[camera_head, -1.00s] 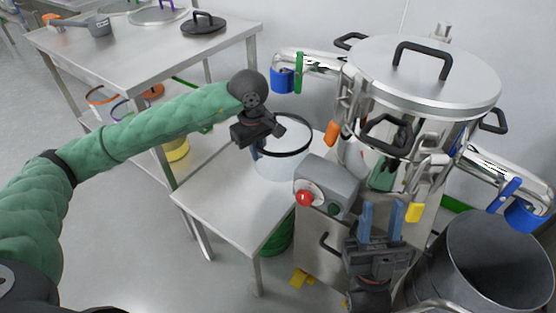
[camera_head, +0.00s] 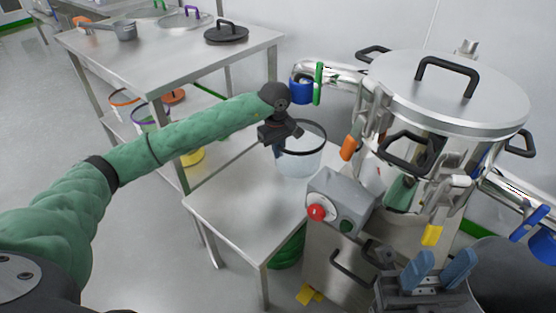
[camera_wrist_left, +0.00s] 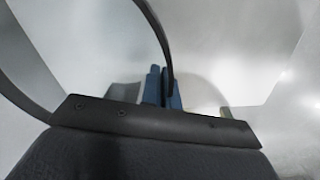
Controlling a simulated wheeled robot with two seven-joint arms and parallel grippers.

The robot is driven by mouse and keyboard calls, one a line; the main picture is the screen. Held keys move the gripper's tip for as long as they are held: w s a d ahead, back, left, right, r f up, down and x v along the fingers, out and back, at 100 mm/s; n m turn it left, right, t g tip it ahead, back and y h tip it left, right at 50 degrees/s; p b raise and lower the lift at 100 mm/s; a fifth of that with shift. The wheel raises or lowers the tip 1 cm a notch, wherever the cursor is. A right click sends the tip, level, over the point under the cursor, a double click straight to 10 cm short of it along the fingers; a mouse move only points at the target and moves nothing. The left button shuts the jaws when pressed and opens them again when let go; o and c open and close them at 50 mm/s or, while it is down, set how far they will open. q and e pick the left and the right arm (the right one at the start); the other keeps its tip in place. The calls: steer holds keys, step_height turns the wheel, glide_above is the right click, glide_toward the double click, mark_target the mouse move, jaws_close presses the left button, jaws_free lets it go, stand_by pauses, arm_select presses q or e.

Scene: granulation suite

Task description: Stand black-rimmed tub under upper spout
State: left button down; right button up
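The black-rimmed tub (camera_head: 301,163) is pale and translucent, upright at the back of the low steel table. My left gripper (camera_head: 281,143) is at its left rim. In the left wrist view its blue fingers (camera_wrist_left: 162,88) are close together with the black rim (camera_wrist_left: 159,40) between them. I cannot tell whether the tub's base touches the table. A steel spout (camera_head: 340,73) with a blue end (camera_head: 302,90) and green handle comes off the vessel's left side, above and behind the tub in the picture. My right gripper (camera_head: 440,272) is open and empty at lower right.
The low table (camera_head: 235,215) is bare in front of the tub. A grey control box (camera_head: 338,197) with a red button stands close to its right. The lidded vessel (camera_head: 445,90) has another blue-ended spout (camera_head: 500,190) at right. A taller table (camera_head: 165,55) holds lids and a scoop.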

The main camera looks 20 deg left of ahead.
arm_select(q)
steer(key=shift+f, duration=1.95)
steer(key=shift+f+b, duration=0.1)
steer(key=shift+b, duration=0.25)
steer(key=c, duration=1.7)
jaws_free()
